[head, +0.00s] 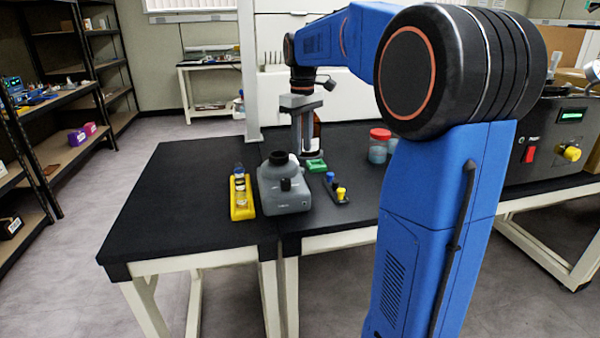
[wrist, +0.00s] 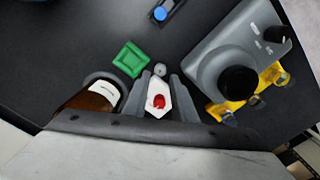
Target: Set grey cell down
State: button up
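My gripper (wrist: 157,90) points down over the black bench. Its two dark fingers close in on a pale piece with a red spot, and a small grey round end, which I take as the grey cell (wrist: 160,69), shows at the fingertips. Whether the cell touches the surface below cannot be told. In the head view my gripper (head: 301,125) is in front of a brown bottle, and the cell cannot be made out. A green square holder (wrist: 131,59) lies just beyond the fingertips, to the left; it also shows in the head view (head: 316,166).
The brown bottle (wrist: 88,101) stands close left of the fingers. A grey device (head: 285,190) and a yellow rack (head: 242,208) are on the other side. A small dark rack (head: 336,188) holds blue and yellow pieces. The bench's left part is clear.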

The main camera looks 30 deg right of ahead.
jog(key=shift+w+a+f, duration=0.1)
jog(key=shift+w+f, duration=0.05)
jog(key=shift+f, duration=1.6)
jog(key=shift+w+a+f, duration=0.1)
jog(key=shift+w+f, duration=0.05)
jog(key=shift+f, duration=1.6)
grip_shut()
